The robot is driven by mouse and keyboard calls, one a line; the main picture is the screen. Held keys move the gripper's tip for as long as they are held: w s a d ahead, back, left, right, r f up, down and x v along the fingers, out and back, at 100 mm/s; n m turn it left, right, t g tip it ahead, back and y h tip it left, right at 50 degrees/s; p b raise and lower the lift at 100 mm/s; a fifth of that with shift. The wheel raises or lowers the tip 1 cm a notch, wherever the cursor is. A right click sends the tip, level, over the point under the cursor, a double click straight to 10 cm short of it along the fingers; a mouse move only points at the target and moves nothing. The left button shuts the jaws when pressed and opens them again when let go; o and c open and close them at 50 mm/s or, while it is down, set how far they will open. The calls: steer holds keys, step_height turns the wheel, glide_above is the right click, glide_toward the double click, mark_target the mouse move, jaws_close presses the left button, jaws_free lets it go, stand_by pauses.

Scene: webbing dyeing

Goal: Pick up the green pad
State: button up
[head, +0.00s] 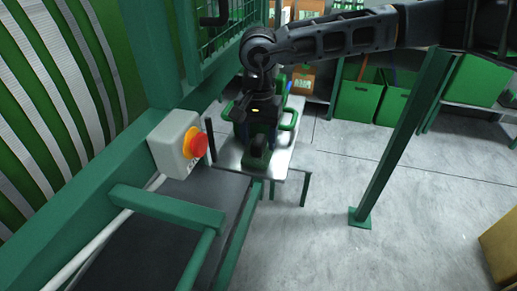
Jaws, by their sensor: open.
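My arm reaches in from the upper right and hangs down over a small metal-topped stand (228,160). My gripper (260,128) points down above the stand, among green items. Its fingers are hard to make out, but it is open. I cannot tell whether this is the green pad. The stand's middle is largely hidden by my wrist and gripper.
A grey box with a red emergency button (194,144) is left of the stand. A green post (405,140) stands on the right. Green bins (360,101) line the back. Grey floor between is clear.

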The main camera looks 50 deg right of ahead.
mark_target(259, 139)
steer(key=shift+c, duration=0.3)
jaws_close()
steer(key=shift+r, duration=0.15)
steer(key=shift+r, duration=0.5)
step_height(259, 139, up, 2)
steer(key=shift+r+b, duration=0.2)
steer(key=shift+b, duration=0.35)
steer(key=s+d+b, duration=0.1)
steer(key=s+d, duration=0.2)
steer(key=s, duration=0.5)
steer(key=s+d+b, duration=0.2)
steer(key=s+d, duration=0.1)
steer(key=s, duration=0.6)
